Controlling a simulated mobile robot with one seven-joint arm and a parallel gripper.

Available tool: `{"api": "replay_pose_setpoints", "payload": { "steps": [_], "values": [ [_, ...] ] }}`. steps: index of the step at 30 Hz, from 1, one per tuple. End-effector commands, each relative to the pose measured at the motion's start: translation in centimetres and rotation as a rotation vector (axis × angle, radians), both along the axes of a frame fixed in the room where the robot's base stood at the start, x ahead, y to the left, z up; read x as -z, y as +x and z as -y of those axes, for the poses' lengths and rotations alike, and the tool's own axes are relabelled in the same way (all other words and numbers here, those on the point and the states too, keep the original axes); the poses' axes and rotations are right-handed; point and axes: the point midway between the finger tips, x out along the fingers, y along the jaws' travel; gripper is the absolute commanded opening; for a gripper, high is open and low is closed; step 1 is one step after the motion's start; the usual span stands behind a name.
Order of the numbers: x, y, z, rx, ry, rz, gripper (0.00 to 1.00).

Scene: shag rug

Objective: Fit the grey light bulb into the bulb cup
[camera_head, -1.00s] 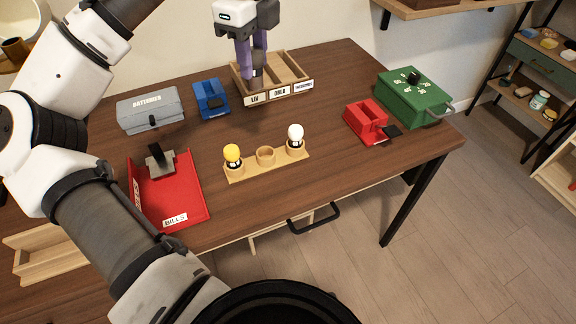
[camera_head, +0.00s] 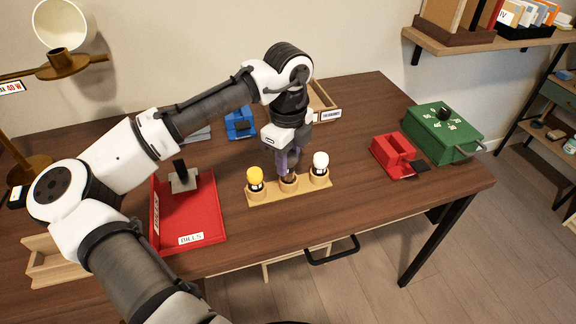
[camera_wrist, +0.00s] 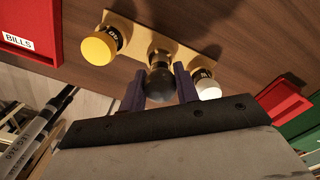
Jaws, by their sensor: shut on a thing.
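The wooden bulb holder (camera_head: 262,199) lies on the table with a yellow bulb (camera_head: 255,176) in its left cup and a white bulb (camera_head: 320,160) in its right cup. My gripper (camera_head: 287,172) is over the middle bulb cup (camera_head: 289,184), pointing down. In the wrist view, my gripper (camera_wrist: 160,86) is shut on the dark grey light bulb (camera_wrist: 160,85), between its two purple fingers. The bulb is in line with the middle cup (camera_wrist: 160,58). The bulb's lower end is hidden, so I cannot tell how deep it sits.
A red bills tray (camera_head: 195,222) lies to the left. A red device (camera_head: 394,153) and a green box (camera_head: 440,130) stand to the right. A blue object (camera_head: 238,124) and a wooden box (camera_head: 324,100) are behind my arm. Table between holder and red device is clear.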

Motion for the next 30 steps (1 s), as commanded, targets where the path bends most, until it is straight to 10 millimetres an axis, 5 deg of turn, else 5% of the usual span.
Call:
{"api": "replay_pose_setpoints", "payload": {
  "steps": [5,17,18,22,30],
  "values": [
    [2.3,0.0,0.0,0.0,0.0,0.0,0.09],
    [2.8,0.0,0.0,0.0,-0.001,0.0,0.09],
    [2.7,0.0,0.0,0.0,0.0,0.001,0.35],
    [2.7,0.0,0.0,0.0,0.001,0.001,0.52],
    [2.7,0.0,0.0,0.0,0.001,0.001,0.52]
  ]
}}
